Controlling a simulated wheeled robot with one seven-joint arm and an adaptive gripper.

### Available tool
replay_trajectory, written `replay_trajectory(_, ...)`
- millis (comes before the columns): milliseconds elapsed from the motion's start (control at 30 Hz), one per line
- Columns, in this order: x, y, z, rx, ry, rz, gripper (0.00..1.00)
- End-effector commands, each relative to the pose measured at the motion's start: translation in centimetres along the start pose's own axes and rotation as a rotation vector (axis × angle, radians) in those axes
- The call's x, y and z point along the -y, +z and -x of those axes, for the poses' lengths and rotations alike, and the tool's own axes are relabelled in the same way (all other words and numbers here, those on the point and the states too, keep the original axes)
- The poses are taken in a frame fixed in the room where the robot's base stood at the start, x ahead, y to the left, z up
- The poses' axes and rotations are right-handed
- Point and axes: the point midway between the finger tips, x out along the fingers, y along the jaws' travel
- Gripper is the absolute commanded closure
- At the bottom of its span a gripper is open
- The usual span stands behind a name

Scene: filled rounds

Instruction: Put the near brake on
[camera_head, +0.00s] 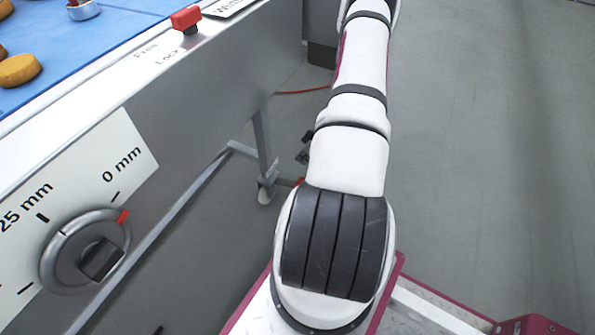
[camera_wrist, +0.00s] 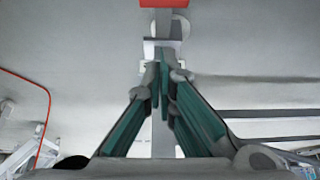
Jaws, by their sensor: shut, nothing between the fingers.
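The castor (camera_head: 266,192) at the foot of the table leg (camera_head: 262,140) stands on the floor left of my arm in the head view. A small red part (camera_head: 300,181) shows beside my arm, to the right of the castor; it may be the brake pedal. In the wrist view a red flat piece (camera_wrist: 163,3) is at the top edge, above a grey upright bar and a pale bracket. My gripper (camera_wrist: 163,70) is shut and empty, its teal fingers together below the red piece. Whether it touches anything, and the brake's position, I cannot tell.
The steel table carries a dial (camera_head: 85,250), a red knob (camera_head: 186,19) by "Free" and "Lock" labels, and a blue surface (camera_head: 60,35) with round brown items. A red cable (camera_head: 300,91) lies on the floor. Grey floor (camera_head: 480,150) at right is clear.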

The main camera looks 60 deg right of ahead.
Motion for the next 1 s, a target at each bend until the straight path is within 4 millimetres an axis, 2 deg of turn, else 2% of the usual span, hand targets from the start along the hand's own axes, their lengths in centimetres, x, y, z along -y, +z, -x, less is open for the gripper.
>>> replay_trajectory(167,0.1,0.1,-2.5,-0.001,-0.001,-0.001,1.00)
replay_trajectory(567,0.1,0.2,-10.3,-0.001,-0.001,-0.002,1.00)
replay_trajectory(700,0.0,1.8,-11.5,-0.001,0.000,-0.005,1.00)
replay_trajectory(1000,0.0,2.9,-12.6,-0.001,0.001,-0.002,1.00)
